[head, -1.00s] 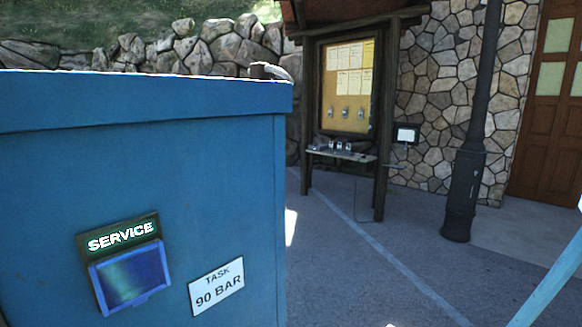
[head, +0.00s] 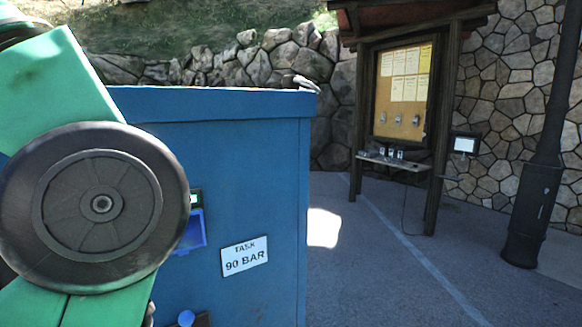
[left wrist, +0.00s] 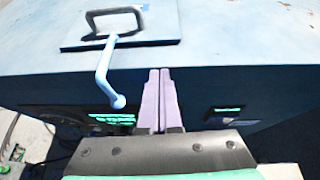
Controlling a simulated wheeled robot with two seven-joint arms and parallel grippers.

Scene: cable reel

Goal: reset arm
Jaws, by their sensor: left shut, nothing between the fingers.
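My left gripper (left wrist: 160,72) is shut and empty in the left wrist view, its two pale purple fingers side by side. It is in front of the blue cabinet (left wrist: 220,85), close to its upper edge. I cannot tell whether the fingertips touch it. A light blue lever (left wrist: 104,75) with a ball end is just left of the fingers. In the head view my green left arm (head: 75,85) with a dark round joint covers the left part of the cabinet (head: 270,180). The left gripper itself is hidden there. My right gripper is in neither view.
A notice board (head: 403,90) with a small shelf (head: 395,162) stands further back, beside a dark post (head: 532,190). The paved ground between is open.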

